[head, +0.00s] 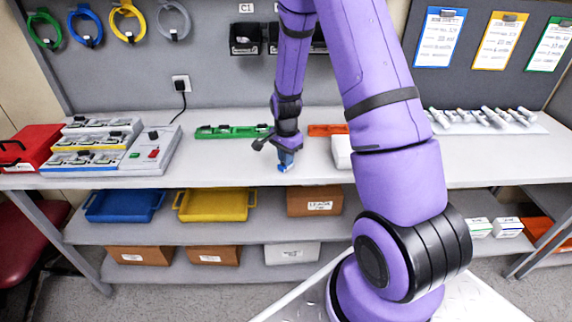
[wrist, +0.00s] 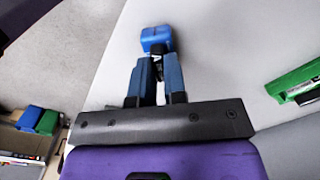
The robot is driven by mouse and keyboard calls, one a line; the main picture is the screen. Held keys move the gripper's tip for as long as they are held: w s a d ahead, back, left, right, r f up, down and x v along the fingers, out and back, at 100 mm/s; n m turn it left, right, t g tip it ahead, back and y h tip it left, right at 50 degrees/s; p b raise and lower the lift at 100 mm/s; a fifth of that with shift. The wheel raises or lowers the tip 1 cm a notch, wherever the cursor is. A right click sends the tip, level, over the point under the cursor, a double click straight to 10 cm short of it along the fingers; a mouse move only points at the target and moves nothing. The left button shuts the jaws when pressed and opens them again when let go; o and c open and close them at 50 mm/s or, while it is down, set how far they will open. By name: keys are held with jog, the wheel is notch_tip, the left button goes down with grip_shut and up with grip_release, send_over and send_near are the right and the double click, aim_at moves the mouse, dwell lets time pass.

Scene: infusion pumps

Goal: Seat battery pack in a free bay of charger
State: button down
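My gripper (wrist: 159,58) points down over the white bench near its front edge. In the wrist view its two blue-grey fingers close on the dark narrow part of a small blue block, the battery pack (wrist: 156,36). The blue end sticks out past the fingertips. In the head view the pack (head: 284,168) shows low under my gripper (head: 286,157); I cannot tell whether it touches the bench. A grey stepped unit (head: 112,158), which looks like the charger, stands at the left of the bench. Its tiers hold small dark and green items; which bays are empty is too small to tell.
A red box (head: 28,147) stands left of the stepped unit. A green rack (head: 233,131) lies behind my gripper and an orange one (head: 328,129) to its right. A white box (head: 341,152) is partly hidden by my arm. The bench between unit and gripper is clear.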

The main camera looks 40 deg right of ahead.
jog(key=shift+r, duration=3)
